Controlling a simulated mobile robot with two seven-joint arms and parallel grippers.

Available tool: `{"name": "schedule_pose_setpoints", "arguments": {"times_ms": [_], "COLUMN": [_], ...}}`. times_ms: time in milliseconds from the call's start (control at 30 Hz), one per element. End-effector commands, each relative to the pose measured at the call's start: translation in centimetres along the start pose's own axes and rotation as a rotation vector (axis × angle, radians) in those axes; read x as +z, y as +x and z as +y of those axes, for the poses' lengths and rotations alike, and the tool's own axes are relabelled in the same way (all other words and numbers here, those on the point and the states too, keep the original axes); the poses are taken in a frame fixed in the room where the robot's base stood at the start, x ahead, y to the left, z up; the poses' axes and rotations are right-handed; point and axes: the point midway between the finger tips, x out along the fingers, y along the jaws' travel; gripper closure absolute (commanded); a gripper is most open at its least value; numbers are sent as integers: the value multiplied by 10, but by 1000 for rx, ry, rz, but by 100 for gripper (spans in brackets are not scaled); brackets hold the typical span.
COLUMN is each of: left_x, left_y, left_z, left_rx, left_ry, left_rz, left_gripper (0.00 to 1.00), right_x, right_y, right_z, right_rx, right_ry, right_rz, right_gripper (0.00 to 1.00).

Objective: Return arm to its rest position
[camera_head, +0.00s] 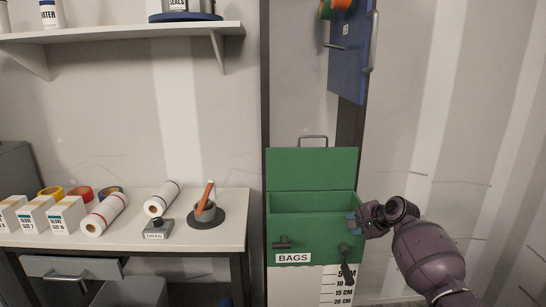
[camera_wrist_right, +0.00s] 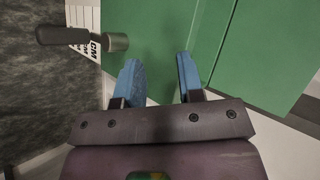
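My right arm (camera_head: 428,258) comes in from the lower right in the head view. Its gripper (camera_head: 353,222) is at the right side of the green box labelled BAGS (camera_head: 312,228). In the right wrist view the gripper's two blue fingers (camera_wrist_right: 160,75) are apart, with nothing between them, in front of the green box (camera_wrist_right: 160,25). I cannot tell whether a finger touches the box. A dark handle (camera_head: 346,262) hangs on the box front just below the gripper; it also shows in the wrist view (camera_wrist_right: 62,36). My left gripper is not in view.
The green box's lid (camera_head: 312,169) stands open. A blue panel (camera_head: 350,50) hangs above it. The bench (camera_head: 130,232) at left holds paper rolls, tape rolls, white boxes, a DRAG block (camera_head: 157,230) and a round holder (camera_head: 206,214). The wall side at right looks clear.

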Motion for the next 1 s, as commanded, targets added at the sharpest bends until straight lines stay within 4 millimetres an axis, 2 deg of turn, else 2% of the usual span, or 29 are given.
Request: {"name": "schedule_pose_setpoints", "arguments": {"times_ms": [33,100,267,500,667,800,1000], "left_x": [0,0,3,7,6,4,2], "left_y": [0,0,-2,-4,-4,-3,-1], "left_z": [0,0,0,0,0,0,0], "left_rx": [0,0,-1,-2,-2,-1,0], "left_ry": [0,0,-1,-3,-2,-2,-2], "left_rz": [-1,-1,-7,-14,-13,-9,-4], "left_gripper": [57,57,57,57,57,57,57], "right_x": [4,8,24,60,90,119,164], "right_y": [5,9,11,-3,-22,-45,-86], "right_z": [30,63,136,233,289,331,376], "right_rx": [16,31,71,127,163,194,239], "right_ry": [-39,-99,-244,-467,-616,-746,-931], "right_rz": [25,60,132,223,273,315,371], "right_gripper": [65,65,65,65,65,65,65]}}
